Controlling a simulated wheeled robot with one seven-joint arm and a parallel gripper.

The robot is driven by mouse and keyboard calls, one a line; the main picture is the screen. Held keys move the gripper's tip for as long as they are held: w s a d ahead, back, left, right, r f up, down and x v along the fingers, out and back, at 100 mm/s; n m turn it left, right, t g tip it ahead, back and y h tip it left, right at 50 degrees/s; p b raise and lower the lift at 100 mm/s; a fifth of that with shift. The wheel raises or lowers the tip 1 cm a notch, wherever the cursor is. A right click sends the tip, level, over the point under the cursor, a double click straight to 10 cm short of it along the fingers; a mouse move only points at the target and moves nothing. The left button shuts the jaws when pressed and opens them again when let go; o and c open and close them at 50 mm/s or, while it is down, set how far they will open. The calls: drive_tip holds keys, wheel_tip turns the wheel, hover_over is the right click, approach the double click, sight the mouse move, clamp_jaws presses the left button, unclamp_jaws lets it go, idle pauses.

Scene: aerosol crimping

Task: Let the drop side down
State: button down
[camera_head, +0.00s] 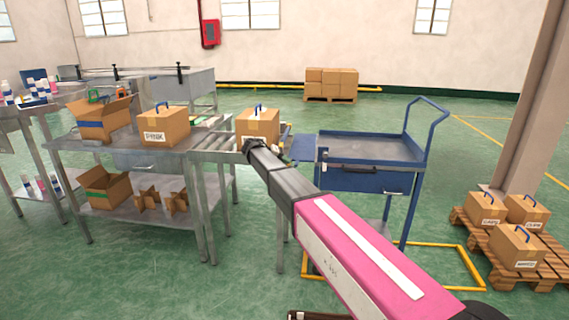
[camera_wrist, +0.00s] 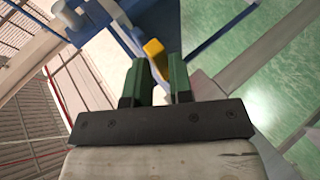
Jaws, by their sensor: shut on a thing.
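The blue cart (camera_head: 368,148) stands right of centre in the head view, with a flat tray top. A small blue panel (camera_head: 303,148) shows at its left end, apparently the drop side, sticking out toward the roller table; its exact tilt is hard to tell. In the wrist view my gripper (camera_wrist: 163,68) has its green fingers closed around the lower end of a yellow grip (camera_wrist: 154,50). Blue metal parts (camera_wrist: 200,25) lie beyond it. In the head view my arm and the box hide most of the gripper.
A closed carton (camera_head: 258,123) with a blue handle sits on the roller table's end, close to my arm. Another carton (camera_head: 163,125) stands on the steel table. Cartons on a pallet (camera_head: 545,265) are at the right. The floor behind the cart is free.

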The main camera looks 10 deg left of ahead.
drive_tip(key=shift+f, duration=0.45)
drive_tip(key=c, duration=1.1)
unclamp_jaws()
drive_tip(key=shift+a+r, duration=0.1)
drive_tip(key=v, duration=1)
drive_tip(key=shift+s+a+r, duration=0.15)
drive_tip(key=shift+a+r, duration=0.05)
drive_tip(key=shift+a, duration=0.1)
